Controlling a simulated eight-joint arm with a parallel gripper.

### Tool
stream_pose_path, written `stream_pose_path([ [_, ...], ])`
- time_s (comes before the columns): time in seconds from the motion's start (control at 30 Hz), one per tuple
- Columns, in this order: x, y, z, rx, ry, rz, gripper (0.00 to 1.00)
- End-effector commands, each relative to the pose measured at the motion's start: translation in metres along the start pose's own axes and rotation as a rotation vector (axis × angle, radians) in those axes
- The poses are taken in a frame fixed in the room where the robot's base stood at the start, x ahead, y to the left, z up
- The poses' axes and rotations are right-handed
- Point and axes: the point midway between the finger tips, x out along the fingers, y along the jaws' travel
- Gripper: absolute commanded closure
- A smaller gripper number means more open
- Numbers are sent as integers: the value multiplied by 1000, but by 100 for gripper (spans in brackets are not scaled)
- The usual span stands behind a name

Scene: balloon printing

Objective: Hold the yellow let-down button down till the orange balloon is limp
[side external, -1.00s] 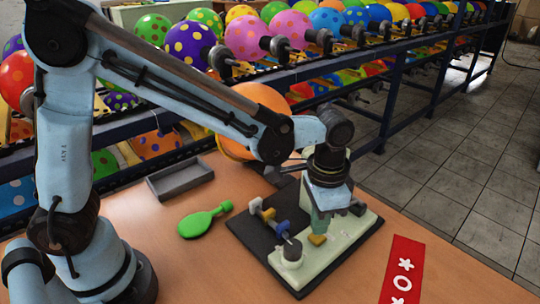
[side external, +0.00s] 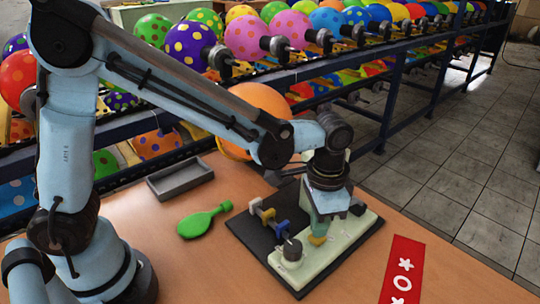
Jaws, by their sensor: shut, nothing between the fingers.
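The yellow let-down button (side external: 317,240) shows on the pale green plate of the small machine, right below my gripper (side external: 319,231). My gripper is shut and empty, pointing down with its tip at the button. The tip hides part of the button, so I cannot tell whether it presses it or how far. The orange balloon (side external: 262,100) is behind my arm, which covers its middle. The parts that show look round and full.
The machine's dark base (side external: 250,232) carries white, yellow and blue parts and a dark round knob (side external: 292,249). A flat green balloon (side external: 203,221), a grey tray (side external: 180,178) and a red printed strip (side external: 403,270) lie on the table. Balloon racks stand behind.

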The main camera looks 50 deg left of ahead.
Motion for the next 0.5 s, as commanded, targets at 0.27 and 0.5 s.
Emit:
stream_pose_path([
  [0.27, 7, 0, 0, 0, 0, 0, 100],
  [0.5, 12, 0, 0, 0, 0, 0, 100],
])
